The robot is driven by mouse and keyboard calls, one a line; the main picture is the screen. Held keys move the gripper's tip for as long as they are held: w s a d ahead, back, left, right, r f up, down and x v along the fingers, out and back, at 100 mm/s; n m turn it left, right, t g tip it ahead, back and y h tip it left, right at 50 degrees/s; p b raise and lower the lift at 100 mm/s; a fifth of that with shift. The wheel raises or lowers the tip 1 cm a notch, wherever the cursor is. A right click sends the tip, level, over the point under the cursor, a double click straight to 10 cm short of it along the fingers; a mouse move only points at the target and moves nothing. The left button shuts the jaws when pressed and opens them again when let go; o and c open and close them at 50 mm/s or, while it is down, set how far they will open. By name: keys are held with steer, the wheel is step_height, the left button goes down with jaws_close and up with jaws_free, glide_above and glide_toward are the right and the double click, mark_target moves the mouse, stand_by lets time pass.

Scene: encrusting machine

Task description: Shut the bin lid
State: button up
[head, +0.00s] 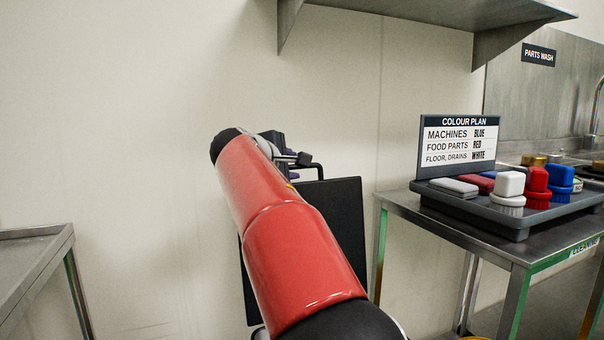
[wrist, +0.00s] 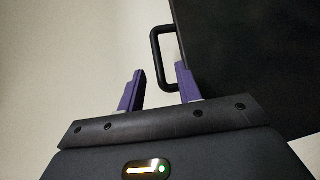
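The bin lid (head: 342,222) is a flat black panel, standing raised and steep against the pale wall, partly hidden behind my red arm. A black bar handle (head: 312,168) sticks out at its top edge. In the wrist view the lid (wrist: 245,55) fills the upper right, and its handle (wrist: 155,48) juts from its left edge. The handle appears just beyond the fingertips; contact cannot be told. In the head view the fingers are mostly hidden by my arm. The bin's body is hidden.
A steel table (head: 400,204) at right bears a grey tray (head: 480,222) of coloured brushes and pads, with a colour plan sign (head: 460,143). A steel shelf (head: 430,12) hangs above. Another steel table (head: 35,262) stands at left. Wall and floor between it and my arm look clear.

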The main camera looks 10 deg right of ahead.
steer(key=p+x, duration=0.1)
steer(key=x, duration=0.6)
steer(key=shift+w+d+r, duration=0.1)
steer(key=shift+w+d, duration=0.05)
steer(key=shift+w, duration=0.2)
jaws_close()
